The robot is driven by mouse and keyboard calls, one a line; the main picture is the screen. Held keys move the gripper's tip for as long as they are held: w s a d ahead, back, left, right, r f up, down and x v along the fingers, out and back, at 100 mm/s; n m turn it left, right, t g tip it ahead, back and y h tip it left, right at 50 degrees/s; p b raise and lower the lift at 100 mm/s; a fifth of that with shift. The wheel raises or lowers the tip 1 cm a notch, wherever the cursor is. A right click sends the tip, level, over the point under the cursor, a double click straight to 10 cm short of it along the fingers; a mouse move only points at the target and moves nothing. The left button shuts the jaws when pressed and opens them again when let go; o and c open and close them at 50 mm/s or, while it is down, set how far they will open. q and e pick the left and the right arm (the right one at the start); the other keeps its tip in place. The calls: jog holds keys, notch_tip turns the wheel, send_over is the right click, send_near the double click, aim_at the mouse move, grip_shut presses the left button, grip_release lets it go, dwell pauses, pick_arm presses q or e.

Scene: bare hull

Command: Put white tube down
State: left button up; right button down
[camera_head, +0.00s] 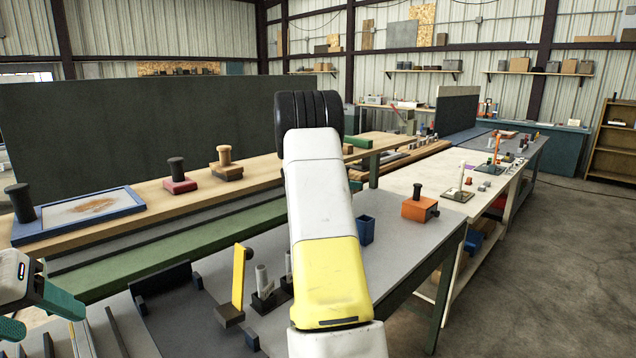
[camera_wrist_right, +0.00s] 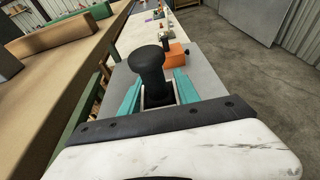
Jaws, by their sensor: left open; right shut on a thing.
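My right gripper (camera_wrist_right: 157,97) shows in the right wrist view with its teal fingers on either side of a black round-topped handle (camera_wrist_right: 149,72); it is shut on this black-handled piece. In the head view, my white and yellow right arm hides that gripper. No white tube shows between its fingers. A pale grey-white tube (camera_head: 261,279) stands upright in a dark holder (camera_head: 268,301) on the grey table; a second pale tube (camera_head: 289,263) beside it is partly hidden by my arm. My left gripper (camera_head: 37,315) is open and empty at the left edge.
A yellow upright bar (camera_head: 238,276) stands left of the tubes. A blue cup (camera_head: 366,229) and an orange block (camera_head: 415,209) with a black knob stand to the right on the grey table (camera_head: 410,245).

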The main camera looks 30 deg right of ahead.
jog(key=c, duration=0.9)
grip_release()
jog(key=shift+f, duration=0.15)
jog(key=r+v, duration=0.1)
jog(key=v, duration=1.1)
jog(key=s+a+m+y, duration=0.5)
jog(key=s+a+m, duration=0.2)
jog(key=s+a, duration=0.3)
jog(key=s+a+r+m+t+y, duration=0.1)
jog(key=s+a+m+y, duration=0.4)
jog(key=s+a, duration=0.6)
jog(key=s+a+m+t+y, duration=0.1)
jog(key=s+a+m+y, duration=0.5)
jog(key=s+a, duration=0.5)
jog(key=shift+s+a+r+m, duration=0.1)
jog(key=shift+r+m, duration=0.05)
jog(key=shift+m, duration=0.5)
jog(key=shift+r+m, duration=0.15)
jog(key=shift+m, duration=0.5)
